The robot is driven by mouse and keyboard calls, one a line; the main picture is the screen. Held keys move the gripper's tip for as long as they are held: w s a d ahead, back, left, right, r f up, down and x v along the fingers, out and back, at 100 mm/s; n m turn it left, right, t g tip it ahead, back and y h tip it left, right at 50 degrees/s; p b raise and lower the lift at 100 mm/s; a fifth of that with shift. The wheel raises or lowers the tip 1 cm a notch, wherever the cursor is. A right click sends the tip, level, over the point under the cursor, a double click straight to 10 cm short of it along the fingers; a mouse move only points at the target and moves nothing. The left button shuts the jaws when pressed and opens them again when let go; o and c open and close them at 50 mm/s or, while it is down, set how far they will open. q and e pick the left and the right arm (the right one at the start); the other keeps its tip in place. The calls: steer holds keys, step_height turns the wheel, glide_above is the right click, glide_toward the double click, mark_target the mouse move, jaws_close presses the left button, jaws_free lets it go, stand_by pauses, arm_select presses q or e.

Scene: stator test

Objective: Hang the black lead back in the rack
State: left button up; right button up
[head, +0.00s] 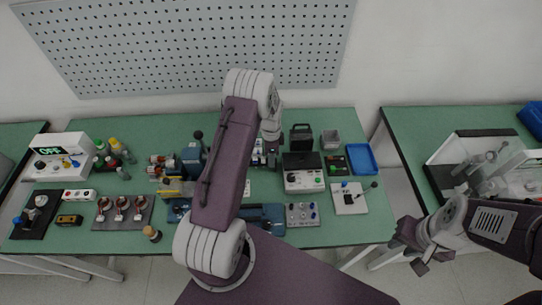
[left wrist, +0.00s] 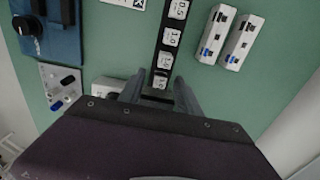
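I cannot pick out a black lead or its rack for certain in either view. Beyond the fingertips is a black strip holding several white labelled blocks (left wrist: 168,38).
The green bench (head: 330,233) is crowded: a white meter box (head: 303,181), a blue tray (head: 361,159), a white box with a black lever (head: 348,198) and a knob panel (head: 302,214). A bare pegboard (head: 180,45) is behind. A second bench (head: 405,125) stands right.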

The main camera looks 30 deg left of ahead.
arm_select(q)
step_height(320, 180, up, 9)
steer(key=b, duration=0.1)
steer(key=shift+b, duration=0.3)
stand_by(0.6)
